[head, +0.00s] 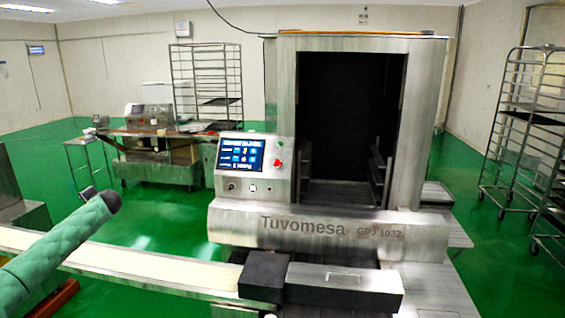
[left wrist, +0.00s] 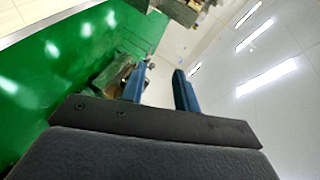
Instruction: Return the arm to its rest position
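My left arm comes in from the left in the head view, a green padded link ending in a dark rounded joint, with a small dark piece behind it; the gripper's fingers are not clear there. In the left wrist view my left gripper (left wrist: 160,88) shows two blue fingers set apart with nothing between them. The wrist view is tilted, with green floor, wall and ceiling lights behind the fingers. My right arm and gripper are not in view.
The Tuvomesa machine (head: 305,228) stands ahead with a lit control screen (head: 241,155) and a dark open chamber. A pale conveyor (head: 135,265) runs in from the left below my arm. A wheeled rack (head: 528,130) stands at right. Green floor is clear between them.

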